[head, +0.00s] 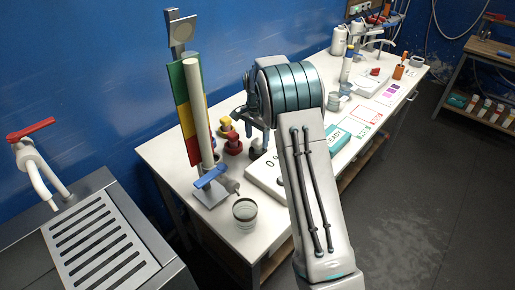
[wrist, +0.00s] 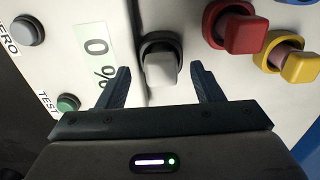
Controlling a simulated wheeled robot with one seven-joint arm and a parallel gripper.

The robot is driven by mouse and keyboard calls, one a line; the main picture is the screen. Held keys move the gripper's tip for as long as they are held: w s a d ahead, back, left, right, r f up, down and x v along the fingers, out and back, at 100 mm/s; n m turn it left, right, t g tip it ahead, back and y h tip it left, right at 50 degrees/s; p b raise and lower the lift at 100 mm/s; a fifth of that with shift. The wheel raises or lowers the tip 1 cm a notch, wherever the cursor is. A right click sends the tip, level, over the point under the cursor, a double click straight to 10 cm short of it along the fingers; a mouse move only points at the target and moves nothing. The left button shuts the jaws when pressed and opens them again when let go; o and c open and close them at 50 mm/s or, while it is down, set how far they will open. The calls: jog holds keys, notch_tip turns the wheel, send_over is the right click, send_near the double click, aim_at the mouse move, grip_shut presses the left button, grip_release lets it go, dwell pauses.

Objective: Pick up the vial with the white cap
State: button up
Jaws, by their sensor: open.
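The vial with the white cap (wrist: 160,68) shows from above in the wrist view, its pale square-sided cap over a dark round collar. It is between the tips of my open gripper (wrist: 160,70), with a gap to each finger. The fingers do not appear to touch it, and I cannot tell how far below them it is.
A red-capped vial (wrist: 236,32) and a yellow-capped vial (wrist: 292,60) are close on the right in the wrist view. A meter with a percent display (wrist: 96,50) and buttons is on the left. A glass jar (head: 245,211) stands near the white table's (head: 165,150) front edge.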

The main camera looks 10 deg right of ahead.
aim_at(257, 141)
notch_tip(257, 141, down, 3)
jog(key=shift+f, duration=0.15)
jog(key=c, duration=1.1)
